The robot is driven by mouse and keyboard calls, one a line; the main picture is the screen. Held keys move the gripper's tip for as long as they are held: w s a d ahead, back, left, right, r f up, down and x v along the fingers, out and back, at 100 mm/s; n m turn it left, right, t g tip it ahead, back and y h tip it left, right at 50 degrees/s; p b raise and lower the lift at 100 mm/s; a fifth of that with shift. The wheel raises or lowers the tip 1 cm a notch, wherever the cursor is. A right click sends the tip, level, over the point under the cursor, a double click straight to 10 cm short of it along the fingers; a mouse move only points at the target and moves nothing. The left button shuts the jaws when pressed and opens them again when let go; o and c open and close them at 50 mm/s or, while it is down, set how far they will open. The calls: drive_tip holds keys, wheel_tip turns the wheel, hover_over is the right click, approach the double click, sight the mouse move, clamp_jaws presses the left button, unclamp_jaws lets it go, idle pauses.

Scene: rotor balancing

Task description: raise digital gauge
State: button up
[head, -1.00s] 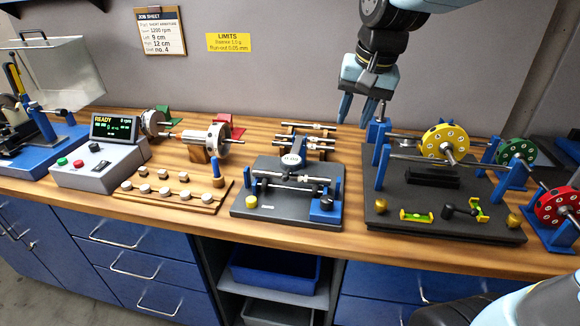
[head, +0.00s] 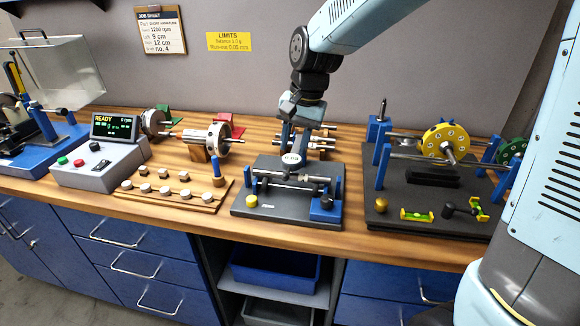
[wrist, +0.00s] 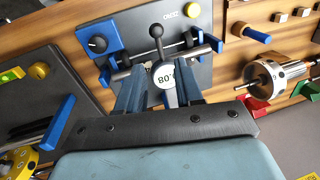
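The digital gauge (head: 291,159) sits on the dark plate of the middle bench fixture (head: 262,208), at its back, with a rod and small knob pointing forward. In the wrist view the gauge's round pale readout (wrist: 164,75) shows what looks like 0.08. My gripper (head: 292,147) is right above and behind the gauge, pointing down. In the wrist view my gripper's two fingers (wrist: 160,88) stand apart, one on each side of the gauge head. I cannot tell whether either finger touches it.
A blue block with a black knob (wrist: 97,44) and a horizontal shaft (head: 290,178) lie in front of the gauge. Thin rods (head: 318,128) lie behind it. A rotor stand with a yellow disc (head: 445,142) stands right; a wooden weight tray (head: 170,195) stands left.

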sight(288, 171)
drive_tip(key=f, duration=0.2)
drive_tip(key=a+f, duration=0.1)
drive_tip(key=f, duration=0.4)
drive_tip(key=shift+w+a+f, duration=0.15)
drive_tip(key=shift+c, duration=0.3)
clamp_jaws()
idle(0.9)
